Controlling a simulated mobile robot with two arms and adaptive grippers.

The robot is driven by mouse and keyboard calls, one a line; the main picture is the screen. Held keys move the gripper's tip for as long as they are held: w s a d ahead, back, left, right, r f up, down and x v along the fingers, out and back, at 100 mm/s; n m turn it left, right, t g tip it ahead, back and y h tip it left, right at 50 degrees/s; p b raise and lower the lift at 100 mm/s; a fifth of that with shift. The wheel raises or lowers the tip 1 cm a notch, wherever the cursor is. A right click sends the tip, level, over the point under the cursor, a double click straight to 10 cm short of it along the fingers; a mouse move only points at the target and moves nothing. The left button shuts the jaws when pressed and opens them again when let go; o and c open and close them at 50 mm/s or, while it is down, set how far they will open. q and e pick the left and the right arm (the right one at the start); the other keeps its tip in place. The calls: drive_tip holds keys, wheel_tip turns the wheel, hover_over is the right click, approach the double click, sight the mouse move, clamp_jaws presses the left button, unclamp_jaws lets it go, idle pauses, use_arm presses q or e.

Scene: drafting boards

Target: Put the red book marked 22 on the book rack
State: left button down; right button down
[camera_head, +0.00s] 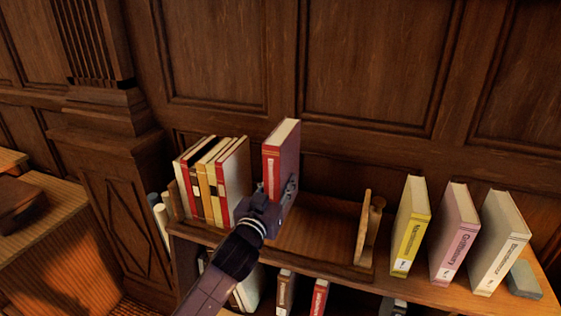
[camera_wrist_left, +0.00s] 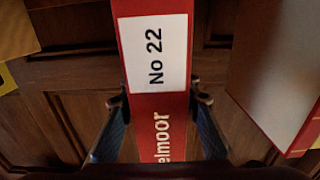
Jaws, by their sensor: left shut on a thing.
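The red book marked 22 (camera_head: 282,148) is upright in my left gripper (camera_head: 278,192), its top higher than the row of books to its left. In the left wrist view, the book's spine (camera_wrist_left: 155,55) reads "No 22" and the two fingers (camera_wrist_left: 158,100) press on its sides. The book rack (camera_head: 318,232) is a wooden trough with an upright end panel (camera_head: 364,228) at its right. The book's lower end is hidden behind my gripper, so I cannot tell whether it touches the rack. My right gripper is in neither view.
Several books (camera_head: 212,180) lean in the rack's left part; the part right of the held book is empty. Yellow (camera_head: 411,225), pink (camera_head: 455,232) and white (camera_head: 500,243) books stand right of the rack, with a grey block (camera_head: 523,280). More books fill the lower shelf.

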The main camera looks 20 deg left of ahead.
use_arm(q)
drive_tip(key=shift+f, duration=2.7)
drive_tip(key=c, duration=1.9)
unclamp_jaws()
drive_tip(key=shift+f, duration=0.35)
drive_tip(key=o, duration=0.3)
drive_tip(key=shift+o, duration=0.7)
drive_tip(key=shift+s+r, duration=0.1)
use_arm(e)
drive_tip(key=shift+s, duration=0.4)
